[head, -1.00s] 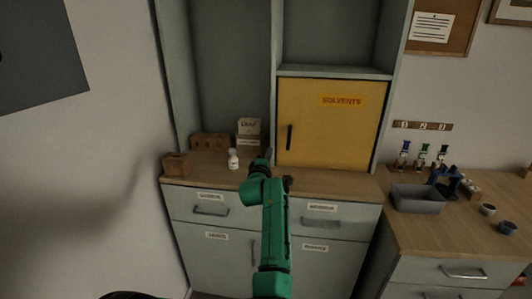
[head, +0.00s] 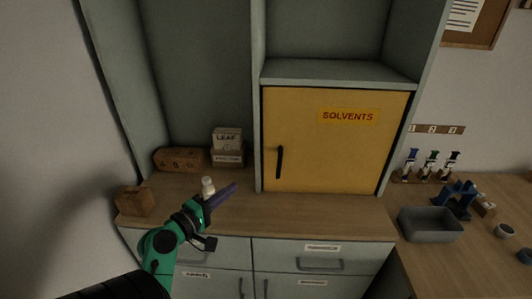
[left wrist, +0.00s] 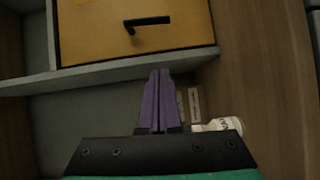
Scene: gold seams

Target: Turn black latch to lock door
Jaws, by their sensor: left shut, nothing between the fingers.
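The yellow door (head: 335,145) marked SOLVENTS is closed in the cabinet in the head view. The black latch (head: 280,162) stands upright near the door's left edge. In the left wrist view the latch (left wrist: 147,21) shows on the yellow door (left wrist: 100,35) near the top, beyond the fingertips. My left gripper (head: 233,186) has purple fingers and is shut and empty. It is over the counter, to the left of and below the latch, and apart from it. In the left wrist view the fingers (left wrist: 159,72) are together. My right gripper is not in view.
A white bottle (head: 208,186) stands just behind my left gripper. Small boxes (head: 227,146) and a wooden block (head: 134,201) are on the wooden counter (head: 320,215). A grey tray (head: 430,224) is at right. The counter before the door is clear.

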